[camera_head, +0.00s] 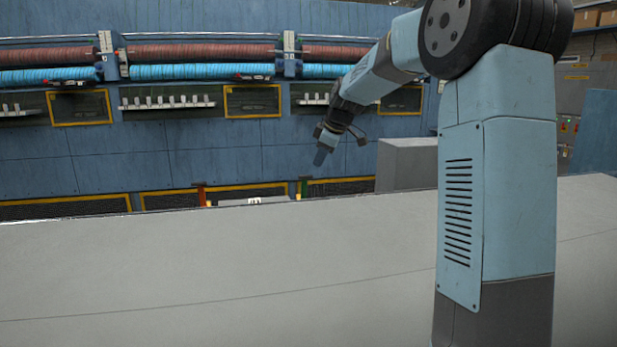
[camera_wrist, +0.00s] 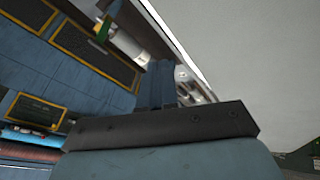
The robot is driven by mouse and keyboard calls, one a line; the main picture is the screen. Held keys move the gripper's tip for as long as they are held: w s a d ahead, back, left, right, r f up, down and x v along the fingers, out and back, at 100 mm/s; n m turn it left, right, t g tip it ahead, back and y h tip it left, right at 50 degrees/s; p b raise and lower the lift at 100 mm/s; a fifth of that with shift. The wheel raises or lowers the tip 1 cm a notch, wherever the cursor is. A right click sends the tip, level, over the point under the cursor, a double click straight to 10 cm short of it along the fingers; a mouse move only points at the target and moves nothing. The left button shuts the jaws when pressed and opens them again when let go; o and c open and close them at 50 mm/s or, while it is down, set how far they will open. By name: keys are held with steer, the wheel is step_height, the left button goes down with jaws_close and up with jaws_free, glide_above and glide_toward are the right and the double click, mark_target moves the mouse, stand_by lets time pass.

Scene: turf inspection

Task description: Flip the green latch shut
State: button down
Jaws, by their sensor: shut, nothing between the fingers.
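A small green upright piece, which looks like the green latch (camera_head: 303,188), stands low at the machine's front, at the right end of a pale low part. It shows beside yellow trim in the upper left of the wrist view (camera_wrist: 102,33). Whether it is flipped open or shut cannot be told. My gripper (camera_head: 320,156) is shut and empty, pointing down above and to the right of the green piece in the head view. In the wrist view my fingers (camera_wrist: 157,84) are together, apart from the green piece.
A red upright piece (camera_head: 202,196) stands left of the green one. A wide grey surface (camera_head: 200,265) fills the foreground. A grey block (camera_head: 407,165) stands right of my gripper. The blue machine wall (camera_head: 150,155) with yellow-framed panels lies behind.

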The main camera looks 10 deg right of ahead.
mark_target(311, 177)
steer(key=w+d+f+n+y, duration=0.1)
steer(key=w+d+f, duration=0.1)
steer(key=w, duration=0.4)
steer(key=w+d+f+n+y, duration=0.1)
steer(key=w+d+f+n, duration=0.1)
steer(key=w, duration=0.4)
steer(key=shift+w+d+f+t, duration=0.3)
steer(key=shift+d+t, duration=0.1)
steer(key=shift+d, duration=0.35)
steer(key=shift+a+f, duration=0.1)
steer(key=x, duration=0.3)
steer(key=w+x, duration=0.1)
steer(key=x, duration=0.3)
steer(key=r+x, duration=0.1)
steer(key=x, duration=0.2)
steer(key=shift+w+f, duration=0.4)
steer(key=shift+w, duration=0.15)
steer(key=shift+w+r, duration=0.1)
steer(key=shift+w, duration=0.75)
